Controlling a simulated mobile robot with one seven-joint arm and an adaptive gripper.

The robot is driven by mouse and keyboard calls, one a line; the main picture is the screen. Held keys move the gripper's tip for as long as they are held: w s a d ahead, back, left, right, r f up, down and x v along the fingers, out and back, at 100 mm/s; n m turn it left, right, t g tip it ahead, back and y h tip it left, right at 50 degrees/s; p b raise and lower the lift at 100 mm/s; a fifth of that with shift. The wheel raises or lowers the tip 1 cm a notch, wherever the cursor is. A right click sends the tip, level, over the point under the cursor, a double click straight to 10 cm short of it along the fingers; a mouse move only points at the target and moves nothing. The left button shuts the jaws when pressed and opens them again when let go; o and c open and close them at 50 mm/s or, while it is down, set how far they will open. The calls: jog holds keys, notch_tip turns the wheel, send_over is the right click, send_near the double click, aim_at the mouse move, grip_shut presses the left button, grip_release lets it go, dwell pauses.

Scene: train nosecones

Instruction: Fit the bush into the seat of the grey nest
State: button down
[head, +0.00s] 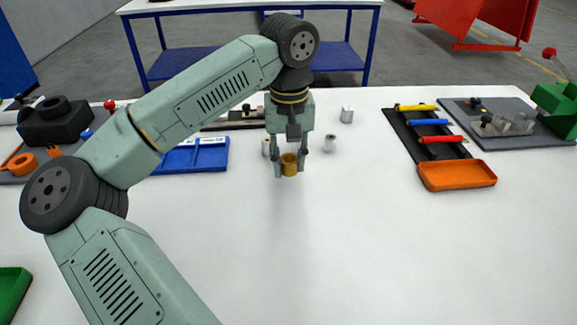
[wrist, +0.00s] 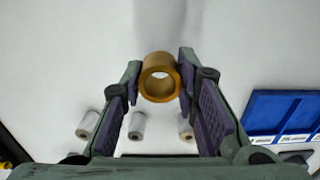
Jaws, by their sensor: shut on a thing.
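The bush (head: 289,166) is a short bronze-coloured ring with an open bore. In the wrist view the bush (wrist: 160,88) sits between the fingertips, its open end facing the camera. My gripper (head: 290,172) is shut on it over the white table, and the fingers (wrist: 159,76) press on its two sides. The bush's height above the table is hard to tell. A grey plate with small grey metal fittings (head: 508,124) lies at the far right, well away from my gripper. I cannot tell whether one of these fittings is the grey nest; no seat shows clearly.
Small pale cylinders (head: 330,143) stand close behind the gripper. A blue tray (head: 197,156) lies to its left. At right are an orange tray (head: 457,176), a black rack with coloured handles (head: 428,123) and a green block (head: 558,105). The table's front middle is clear.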

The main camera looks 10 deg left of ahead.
aim_at(289, 183)
notch_tip(289, 183, down, 3)
jog(key=shift+f+p, duration=0.1)
jog(key=shift+p, duration=0.5)
jog(key=shift+f+b, duration=0.2)
jog(key=shift+b, duration=0.1)
jog(key=c, duration=1.2)
grip_release()
jog(key=shift+c, duration=0.2)
jog(key=shift+r, duration=0.1)
